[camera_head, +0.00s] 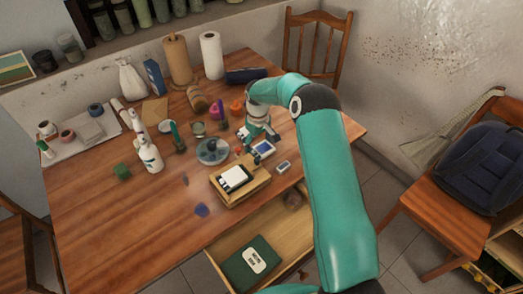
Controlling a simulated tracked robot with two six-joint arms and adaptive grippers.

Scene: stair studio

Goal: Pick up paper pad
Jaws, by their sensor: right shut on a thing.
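A white paper pad (233,178) with dark edging lies over a shallow wooden box (236,198) near the table's front edge. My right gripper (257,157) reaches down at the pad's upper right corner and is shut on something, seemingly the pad. The contact is too small to see clearly, and I cannot tell whether the pad is lifted clear of the box. A small blue and white object (264,148) is right beside the fingers. My left gripper is not in view.
A grey disc-shaped container (212,151) and a white spray bottle (149,155) stand left of the gripper. Paper rolls (211,55) stand at the back. The table's left front (110,225) is clear.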

